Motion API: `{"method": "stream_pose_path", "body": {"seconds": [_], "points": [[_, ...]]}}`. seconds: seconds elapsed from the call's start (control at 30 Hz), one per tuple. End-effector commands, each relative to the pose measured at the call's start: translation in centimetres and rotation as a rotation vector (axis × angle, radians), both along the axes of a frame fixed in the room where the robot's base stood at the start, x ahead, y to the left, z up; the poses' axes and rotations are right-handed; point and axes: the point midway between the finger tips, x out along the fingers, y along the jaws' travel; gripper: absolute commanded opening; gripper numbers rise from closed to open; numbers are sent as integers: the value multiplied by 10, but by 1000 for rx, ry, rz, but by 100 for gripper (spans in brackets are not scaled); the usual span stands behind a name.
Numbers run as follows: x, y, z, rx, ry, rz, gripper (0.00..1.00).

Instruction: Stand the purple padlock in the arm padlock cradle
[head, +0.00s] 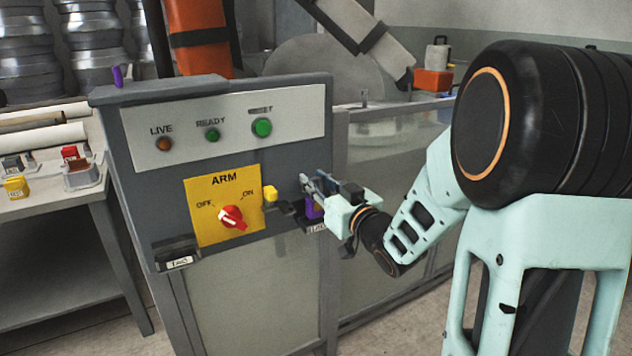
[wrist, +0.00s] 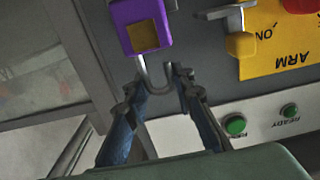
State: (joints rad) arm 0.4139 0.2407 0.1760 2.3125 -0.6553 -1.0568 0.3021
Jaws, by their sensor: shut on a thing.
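The purple padlock (head: 314,209) hangs body down in front of the right side of the grey control panel. My gripper (head: 310,184) is shut on its shackle. In the wrist view, the padlock body (wrist: 146,13) is at the top and the fingertips (wrist: 160,82) close around the shackle. A small dark holder with a white label (head: 316,227) is on the panel just below the padlock, probably the cradle. Its label is too small to read. I cannot tell whether the padlock touches it.
The panel carries a red ARM switch (head: 231,217), a yellow-tipped fitting (head: 270,194) and another labelled black holder (head: 178,254). A side table (head: 45,205) at left bears several coloured padlock-like items.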

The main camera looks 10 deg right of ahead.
Motion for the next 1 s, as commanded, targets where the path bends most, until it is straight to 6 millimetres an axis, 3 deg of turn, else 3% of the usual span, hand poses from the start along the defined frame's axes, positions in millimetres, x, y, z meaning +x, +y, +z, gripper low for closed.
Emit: {"method": "stream_pose_path", "body": {"seconds": [1.0], "points": [[0, 0, -19, -1, -1, 0, 0]]}}
